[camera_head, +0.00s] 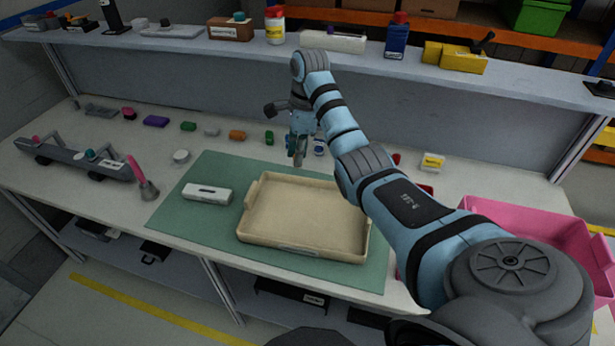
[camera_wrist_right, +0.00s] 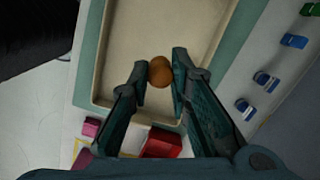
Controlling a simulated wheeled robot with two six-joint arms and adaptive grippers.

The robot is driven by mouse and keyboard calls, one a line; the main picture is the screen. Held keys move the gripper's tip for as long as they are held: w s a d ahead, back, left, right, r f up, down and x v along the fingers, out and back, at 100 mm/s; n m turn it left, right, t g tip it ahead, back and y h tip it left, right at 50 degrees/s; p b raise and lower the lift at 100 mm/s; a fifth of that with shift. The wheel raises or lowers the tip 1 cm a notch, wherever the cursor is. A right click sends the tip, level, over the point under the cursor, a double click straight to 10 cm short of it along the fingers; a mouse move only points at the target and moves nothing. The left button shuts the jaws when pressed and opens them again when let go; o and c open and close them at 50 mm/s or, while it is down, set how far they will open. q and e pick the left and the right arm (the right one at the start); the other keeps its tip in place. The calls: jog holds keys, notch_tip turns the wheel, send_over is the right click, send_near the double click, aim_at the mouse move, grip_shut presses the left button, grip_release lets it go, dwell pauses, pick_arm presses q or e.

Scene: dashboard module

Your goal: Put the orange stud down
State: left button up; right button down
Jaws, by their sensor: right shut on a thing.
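The orange stud (camera_wrist_right: 160,72) is a round, brownish-orange piece between the fingertips of my right gripper (camera_wrist_right: 159,82) in the wrist view. That gripper is shut on it. In the head view my right gripper (camera_head: 298,157) points down near the back edge of the beige tray (camera_head: 300,245); the stud cannot be made out there. In the wrist view the tray (camera_wrist_right: 108,50) lies beyond and below the fingertips. I cannot tell how high the stud is above it. My left gripper is not in view.
The tray sits on a green mat (camera_head: 185,225) beside a white labelled box (camera_head: 207,193). Small coloured blocks, including an orange one (camera_head: 237,135), line the table's back. A dashboard piece (camera_head: 75,160) stands left, a pink bin (camera_head: 540,225) right. The tray floor looks empty.

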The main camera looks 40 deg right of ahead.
notch_tip(320, 180, down, 20)
jog(key=b, duration=0.6)
jog(key=shift+a, duration=0.1)
jog(key=shift+w, duration=0.1)
jog(key=shift+f, duration=0.25)
jog(key=shift+f, duration=0.15)
jog(key=c, duration=1.9)
grip_release()
jog(key=o, duration=0.4)
